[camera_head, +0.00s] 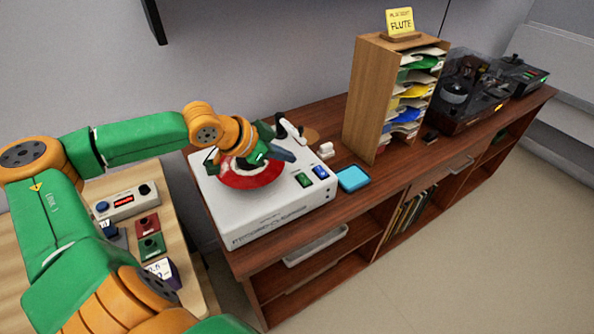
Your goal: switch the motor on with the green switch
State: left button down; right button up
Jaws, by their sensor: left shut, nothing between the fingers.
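The green switch (304,179) sits on the front right of the white turntable unit (262,208). A blue switch (321,171) is just right of it. A red disc (240,182) lies on the unit, partly hidden by my left arm. My left gripper (286,154) is over the right part of the disc, behind and left of the green switch, apart from it. It is shut with nothing in it. I cannot tell from this view whether the motor is on. My right gripper is not in view.
A white tonearm (291,130) is close behind my left gripper. A light blue square (353,179) lies right of the unit. A wooden sorter (369,100) with coloured sleeves stands farther right on the brown cabinet (400,178). A side table (183,235) with small boxes is at left.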

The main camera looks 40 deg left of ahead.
aim_at(306, 176)
pick_arm(q)
jog(key=p+x, duration=0.1)
jog(key=x, duration=0.2)
jog(key=shift+w+f+p, duration=0.25)
jog(key=shift+w+p, duration=0.1)
jog(key=shift+p, duration=0.05)
jog(key=f, duration=0.2)
jog(key=w+f, duration=0.1)
jog(key=f, duration=0.1)
jog(key=shift+s+a+f, duration=0.1)
jog(key=shift+a+f, duration=0.05)
jog(key=shift+f, duration=0.35)
jog(key=shift+a+f+p, duration=0.1)
jog(key=shift+f+p, duration=0.1)
jog(key=shift+p, duration=0.1)
jog(key=shift+s+d+r+p, duration=0.2)
jog(key=shift+d+p, duration=0.2)
jog(key=shift+p, duration=0.4)
jog(key=shift+d, duration=0.35)
